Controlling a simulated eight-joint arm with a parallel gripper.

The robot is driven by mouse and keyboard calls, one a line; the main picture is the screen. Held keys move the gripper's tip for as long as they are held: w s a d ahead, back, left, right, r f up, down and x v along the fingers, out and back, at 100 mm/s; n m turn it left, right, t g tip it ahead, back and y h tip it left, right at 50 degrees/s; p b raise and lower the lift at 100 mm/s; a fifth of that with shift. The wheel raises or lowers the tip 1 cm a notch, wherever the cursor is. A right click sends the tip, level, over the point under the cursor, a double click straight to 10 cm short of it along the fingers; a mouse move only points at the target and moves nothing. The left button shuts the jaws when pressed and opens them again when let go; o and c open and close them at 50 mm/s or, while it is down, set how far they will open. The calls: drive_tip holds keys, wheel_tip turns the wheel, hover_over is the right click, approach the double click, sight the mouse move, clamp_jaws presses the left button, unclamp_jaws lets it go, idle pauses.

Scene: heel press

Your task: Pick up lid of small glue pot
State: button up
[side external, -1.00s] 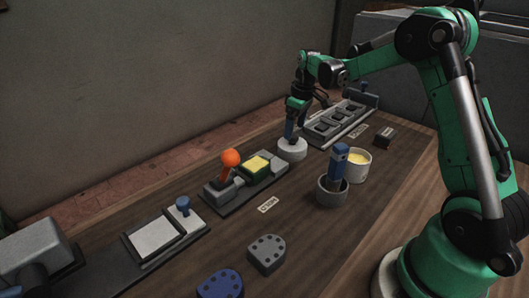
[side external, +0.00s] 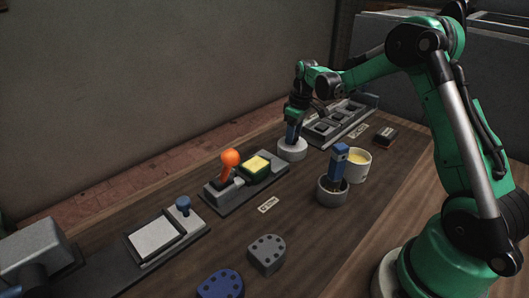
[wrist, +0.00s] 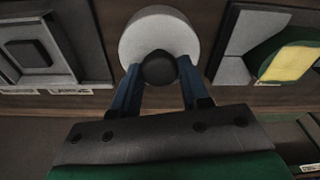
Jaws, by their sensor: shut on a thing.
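A small white round pot (side external: 292,151) stands on the bench behind the middle. In the wrist view its pale round lid (wrist: 150,27) is seen from above, with a dark knob (wrist: 159,69) standing up from it. My gripper (side external: 292,139) points down over the pot, its blue fingers at the lid. In the wrist view the fingers are on both sides of the knob and shut on it. The lid appears to sit on the pot; no gap shows between them.
A white pot with yellow contents (side external: 358,164) and a grey cup (side external: 332,193) with a blue-handled tool stand in front to the right. A station with an orange-knobbed lever (side external: 230,158) and yellow pad is left. A slotted grey tray (side external: 340,121) is behind right.

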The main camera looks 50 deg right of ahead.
wheel_tip(320, 180, up, 19)
drive_tip(key=shift+s+d+f, duration=0.55)
drive_tip(key=shift+s+f, duration=1.45)
drive_tip(key=shift+s, duration=0.75)
drive_tip(key=shift+s+d+f, duration=0.5)
drive_tip(key=shift+s+f, duration=1.45)
drive_tip(key=shift+s, duration=0.85)
drive_tip(key=shift+s+d+f, duration=0.55)
drive_tip(key=shift+s+f, duration=1.45)
drive_tip(key=shift+s, duration=0.75)
drive_tip(key=shift+f, duration=0.15)
drive_tip(key=shift+f, duration=0.25)
drive_tip(key=shift+f, duration=0.1)
drive_tip(key=shift+f, duration=0.4)
drive_tip(key=shift+f, duration=0.1)
